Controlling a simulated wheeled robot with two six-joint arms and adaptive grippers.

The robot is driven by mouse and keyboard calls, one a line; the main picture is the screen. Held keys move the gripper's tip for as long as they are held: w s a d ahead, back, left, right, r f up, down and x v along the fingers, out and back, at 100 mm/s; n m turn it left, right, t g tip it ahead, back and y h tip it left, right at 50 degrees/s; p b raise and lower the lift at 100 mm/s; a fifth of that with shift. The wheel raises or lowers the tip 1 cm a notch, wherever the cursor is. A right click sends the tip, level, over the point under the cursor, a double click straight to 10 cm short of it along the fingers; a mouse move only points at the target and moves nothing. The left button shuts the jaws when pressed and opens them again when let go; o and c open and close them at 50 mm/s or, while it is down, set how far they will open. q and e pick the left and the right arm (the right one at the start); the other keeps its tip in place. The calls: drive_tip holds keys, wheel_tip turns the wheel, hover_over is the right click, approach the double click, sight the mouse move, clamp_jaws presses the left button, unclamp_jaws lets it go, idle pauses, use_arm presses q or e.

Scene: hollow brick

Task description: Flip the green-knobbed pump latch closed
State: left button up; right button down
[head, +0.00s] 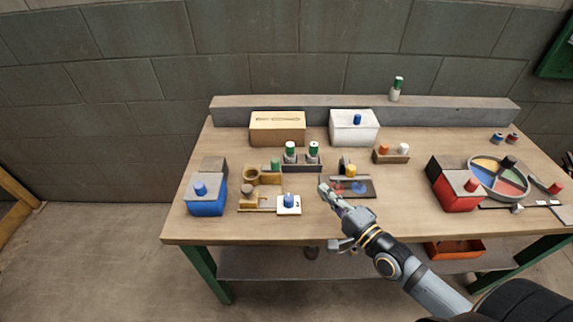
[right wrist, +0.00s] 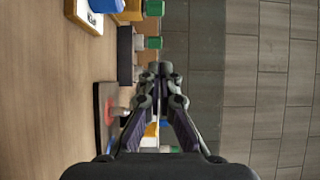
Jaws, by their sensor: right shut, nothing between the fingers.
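A green knob (head: 275,164) stands at the back of a wooden fixture (head: 250,190) left of the table's middle; I take it for the pump latch's knob. Its lever and angle are too small to read. In the right wrist view a green piece (right wrist: 155,7) shows at the top edge beside yellowish wood, perhaps the same knob. My right gripper (head: 323,188) is shut and empty above the table, right of the fixture and clear of the knob. Its fingertips meet in the right wrist view (right wrist: 160,70). My left gripper is out of view.
Two green-capped bottles (head: 301,148) stand in a dark rack just behind. A white block with a blue knob (head: 288,202) is in front of the fixture. A dark plate (head: 365,189) with a yellow knob lies right of my gripper. The front table strip is clear.

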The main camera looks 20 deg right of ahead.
drive_tip(key=shift+w+a+f+b, duration=0.2)
drive_tip(key=shift+w+b, duration=0.15)
drive_tip(key=shift+w, duration=0.25)
drive_tip(key=b+x, duration=0.3)
drive_tip(key=x, duration=0.1)
drive_tip(key=shift+w+a+f+b, duration=0.1)
drive_tip(key=shift+w+f+b, duration=0.05)
drive_tip(key=shift+w+b, duration=0.15)
drive_tip(key=b+x, duration=0.1)
drive_tip(key=x, duration=0.3)
drive_tip(key=w+a, duration=0.1)
drive_tip(key=w+a+b, duration=0.1)
drive_tip(key=shift+a, duration=0.3)
drive_tip(key=shift+w+a+r, duration=0.2)
drive_tip(key=shift+w+a, duration=0.05)
drive_tip(key=shift+a, duration=0.3)
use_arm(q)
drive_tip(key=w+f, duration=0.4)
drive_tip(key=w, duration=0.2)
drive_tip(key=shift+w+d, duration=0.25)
